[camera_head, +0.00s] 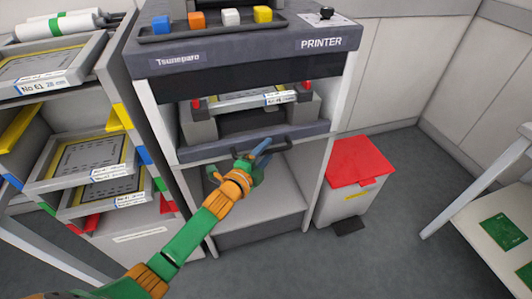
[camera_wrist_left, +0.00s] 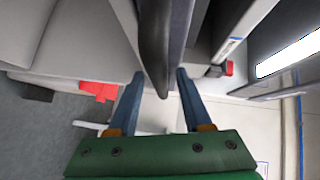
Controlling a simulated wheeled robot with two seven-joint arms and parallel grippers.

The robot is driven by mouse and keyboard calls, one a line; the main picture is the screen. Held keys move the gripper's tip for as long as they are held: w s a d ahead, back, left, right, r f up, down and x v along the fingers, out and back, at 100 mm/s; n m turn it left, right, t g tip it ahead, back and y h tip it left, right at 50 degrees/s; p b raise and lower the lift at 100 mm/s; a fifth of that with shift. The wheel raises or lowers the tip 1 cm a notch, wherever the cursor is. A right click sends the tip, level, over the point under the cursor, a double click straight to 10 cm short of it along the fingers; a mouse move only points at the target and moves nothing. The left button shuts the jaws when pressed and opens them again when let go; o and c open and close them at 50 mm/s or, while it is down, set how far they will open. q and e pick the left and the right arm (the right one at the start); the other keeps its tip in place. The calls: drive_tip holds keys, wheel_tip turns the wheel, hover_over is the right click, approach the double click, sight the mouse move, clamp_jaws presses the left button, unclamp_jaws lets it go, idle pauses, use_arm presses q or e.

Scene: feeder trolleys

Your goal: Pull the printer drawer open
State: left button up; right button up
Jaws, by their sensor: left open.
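The printer (camera_head: 240,55) is a grey unit labelled PRINTER. Its drawer (camera_head: 200,152) has a dark front with a dark bar handle (camera_head: 288,147), and a frame shows inside above it. I cannot tell how far out the drawer sits. My left gripper (camera_head: 260,152) is at the handle, with its blue fingers apart. In the left wrist view the dark handle (camera_wrist_left: 154,45) reaches in between the two open fingers of the left gripper (camera_wrist_left: 160,88), with gaps on both sides. My right gripper is in neither view.
A trolley with labelled trays (camera_head: 85,160) stands close on the left. A grey bin with a red lid (camera_head: 358,162) stands right of the printer. A white table with green boards (camera_head: 503,231) is at the right edge. Floor between bin and table is clear.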

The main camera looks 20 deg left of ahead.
use_arm(q)
drive_tip(key=shift+r, duration=0.1)
drive_tip(key=shift+c, duration=0.9)
clamp_jaws()
idle(0.4)
